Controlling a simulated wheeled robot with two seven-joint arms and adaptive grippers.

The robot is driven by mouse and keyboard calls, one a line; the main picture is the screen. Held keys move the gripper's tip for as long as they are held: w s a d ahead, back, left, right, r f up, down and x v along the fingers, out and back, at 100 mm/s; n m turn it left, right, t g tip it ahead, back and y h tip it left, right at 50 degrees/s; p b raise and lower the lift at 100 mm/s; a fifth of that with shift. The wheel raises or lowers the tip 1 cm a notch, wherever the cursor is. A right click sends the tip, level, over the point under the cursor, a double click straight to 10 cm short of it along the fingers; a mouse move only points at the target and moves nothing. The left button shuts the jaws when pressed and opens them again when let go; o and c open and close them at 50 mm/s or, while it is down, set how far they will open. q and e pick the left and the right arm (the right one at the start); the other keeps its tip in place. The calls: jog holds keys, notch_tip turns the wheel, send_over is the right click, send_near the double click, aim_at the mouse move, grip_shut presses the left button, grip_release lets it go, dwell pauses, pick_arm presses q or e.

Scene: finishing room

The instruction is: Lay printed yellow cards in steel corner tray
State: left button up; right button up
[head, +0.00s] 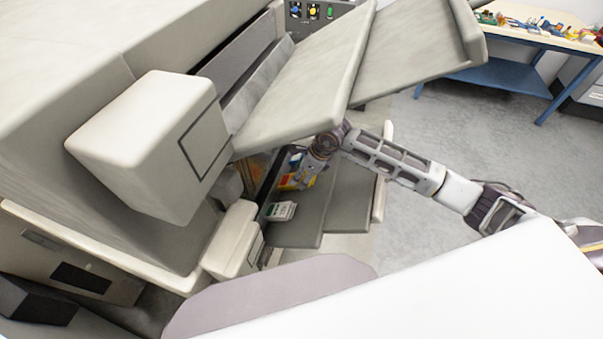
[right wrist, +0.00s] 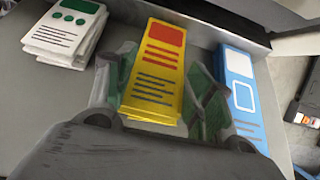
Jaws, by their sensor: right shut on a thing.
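A stack of printed yellow cards (right wrist: 155,75) with a red block and dark lines stands out between the green-grey fingers of my right gripper (right wrist: 160,92) in the right wrist view. The fingers are shut on the yellow cards. In the head view my right gripper (head: 303,176) reaches under a raised grey panel, and the yellow cards (head: 291,182) show small beside it. White cards with green marks (right wrist: 66,32) lie to the left, and blue-and-white cards (right wrist: 238,88) to the right. I cannot make out a steel corner tray. My left gripper is not in view.
The cards lie on a grey shelf (head: 306,226) of the large beige machine (head: 60,60). Slanted panels (head: 310,95) hang close above my right arm. A table with blue legs (head: 510,76) and several coloured items stands at the back right. Open floor (head: 440,125) lies right of the machine.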

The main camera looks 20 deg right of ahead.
jog(key=shift+f, duration=0.15)
jog(key=o, duration=1.1)
jog(key=shift+r, duration=0.2)
jog(key=b+v, duration=0.1)
jog(key=v, duration=0.3)
jog(key=b+v, duration=0.1)
jog(key=v, duration=0.4)
jog(key=s+b+v, duration=0.1)
jog(key=v, duration=0.3)
jog(key=shift+r, duration=0.1)
